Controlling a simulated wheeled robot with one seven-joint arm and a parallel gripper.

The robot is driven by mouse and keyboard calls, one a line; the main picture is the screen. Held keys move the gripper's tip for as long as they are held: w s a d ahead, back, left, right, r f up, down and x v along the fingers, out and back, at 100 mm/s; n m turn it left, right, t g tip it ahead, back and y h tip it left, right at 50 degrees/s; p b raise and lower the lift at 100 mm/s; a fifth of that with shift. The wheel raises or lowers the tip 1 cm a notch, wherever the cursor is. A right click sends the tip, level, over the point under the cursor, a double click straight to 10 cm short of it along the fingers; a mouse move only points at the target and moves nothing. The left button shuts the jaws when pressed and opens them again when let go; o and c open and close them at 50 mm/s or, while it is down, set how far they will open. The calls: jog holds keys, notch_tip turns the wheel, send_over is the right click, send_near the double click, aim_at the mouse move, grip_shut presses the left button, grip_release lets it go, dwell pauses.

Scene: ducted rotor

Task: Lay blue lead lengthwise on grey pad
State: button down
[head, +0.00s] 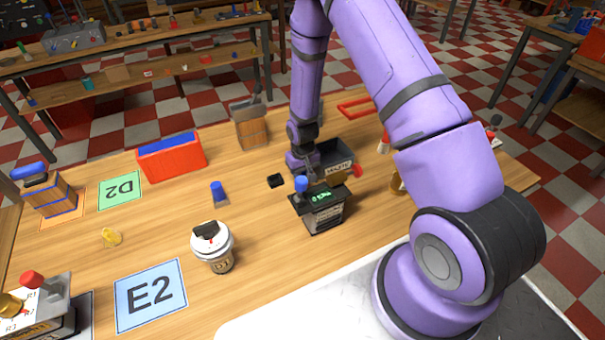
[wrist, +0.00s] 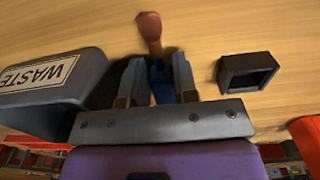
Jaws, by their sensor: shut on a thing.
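My gripper (wrist: 157,82) is shut on a blue piece (wrist: 162,88), which looks like the blue lead. It shows between the two grey fingers in the wrist view. A reddish-brown knobbed part (wrist: 150,30) sticks out beyond the fingertips in line with it; whether both are one piece I cannot tell. The fingers are over the wooden table, between the dark WASTE bin and a small black open box. In the head view the held piece is not clear, as my arm and the things around it crowd that spot. I cannot surely pick out the grey pad.
The WASTE bin (wrist: 40,90) stands close beside my gripper, and the black box (wrist: 247,73) is on its other side. A meter with a blue knob (head: 318,208) stands nearer. Table is clear around E2 card (head: 150,293).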

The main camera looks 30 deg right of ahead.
jog(key=c, duration=0.9)
grip_release()
jog(key=shift+f, duration=0.1)
jog(key=s+r+t, duration=0.1)
jog(key=s+r, duration=0.2)
jog(key=r, duration=1)
jog(key=s+r+t, duration=0.1)
jog(key=s+r, duration=0.2)
jog(key=r, duration=1)
jog(key=s+r+t, duration=0.1)
jog(key=s+r, duration=0.2)
jog(key=r, duration=1)
jog(key=s+r, duration=0.4)
jog(key=s, duration=0.2)
jog(key=s+r+t, duration=0.1)
jog(key=s+r, duration=0.3)
jog(key=s, duration=0.2)
jog(key=s+r+t, duration=0.1)
jog(key=s+r, duration=0.3)
jog(key=s, duration=0.3)
jog(key=shift+a, duration=0.1)
jog(key=shift+o, duration=0.5)
jog(key=shift+s, duration=0.5)
